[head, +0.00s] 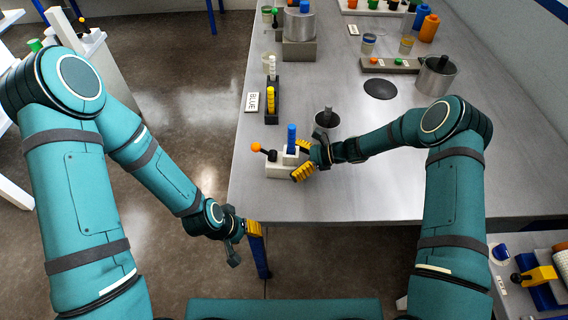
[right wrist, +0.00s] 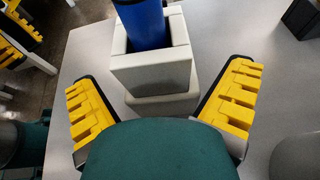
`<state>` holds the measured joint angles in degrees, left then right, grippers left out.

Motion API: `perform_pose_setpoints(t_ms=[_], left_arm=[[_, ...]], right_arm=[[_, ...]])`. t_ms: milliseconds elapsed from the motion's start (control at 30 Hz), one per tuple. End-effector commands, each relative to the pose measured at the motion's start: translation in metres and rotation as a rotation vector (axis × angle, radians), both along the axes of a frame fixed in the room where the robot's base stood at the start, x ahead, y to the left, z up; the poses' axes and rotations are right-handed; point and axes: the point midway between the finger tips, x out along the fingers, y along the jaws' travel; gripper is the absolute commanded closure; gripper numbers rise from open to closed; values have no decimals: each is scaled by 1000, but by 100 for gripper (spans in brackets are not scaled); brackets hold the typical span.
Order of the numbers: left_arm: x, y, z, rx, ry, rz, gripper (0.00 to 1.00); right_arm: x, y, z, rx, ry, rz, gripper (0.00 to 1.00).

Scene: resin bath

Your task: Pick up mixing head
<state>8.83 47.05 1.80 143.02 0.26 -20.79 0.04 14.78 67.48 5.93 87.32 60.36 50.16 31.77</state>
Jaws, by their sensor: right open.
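A blue cylinder (head: 291,136) stands upright in a pale grey block holder (head: 279,168) near the table's left front edge. It may be the mixing head; I cannot tell for sure. An orange ball on a dark stem (head: 256,147) sticks out on the holder's left. My right gripper (head: 303,159) is open just right of the holder. In the right wrist view the blue cylinder (right wrist: 143,22) and holder (right wrist: 152,76) lie ahead, between the spread yellow fingers. My left gripper (head: 254,230) hangs low beyond the table's left edge; its opening is unclear.
A metal cup (head: 327,119) stands close behind my right gripper. A dark rack (head: 272,110) with yellow and white pieces and a BLUE label (head: 252,102) lie behind the holder. A dark disc (head: 380,89) and a metal pot (head: 436,74) are farther right. The front table area is clear.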

Motion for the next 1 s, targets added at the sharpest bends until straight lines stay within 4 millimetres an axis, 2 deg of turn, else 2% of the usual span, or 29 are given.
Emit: perform_pose_setpoints(t_ms=[100, 300, 367, 400, 500, 533, 600, 1000], left_arm=[[0, 0, 0, 0, 0, 0, 54], [0, 0, 0, 0, 0, 0, 54], [0, 0, 0, 0, 0, 0, 54], [0, 0, 0, 0, 0, 0, 54], [0, 0, 0, 0, 0, 0, 54], [0, 0, 0, 0, 0, 0, 54], [0, 0, 0, 0, 0, 0, 54], [0, 0, 0, 0, 0, 0, 54]], right_arm=[[1, 11, -5, 0, 0, 1, 0], [1, 11, -5, 0, 0, 0, 0], [1, 11, -5, -1, 0, 0, 18], [1, 11, -5, -1, 0, 0, 32], [1, 11, -5, -1, 0, 0, 65], [1, 11, -5, -1, 0, 0, 67], [1, 11, -5, -1, 0, 0, 70], [2, 11, 1, 0, -2, 0, 70]])
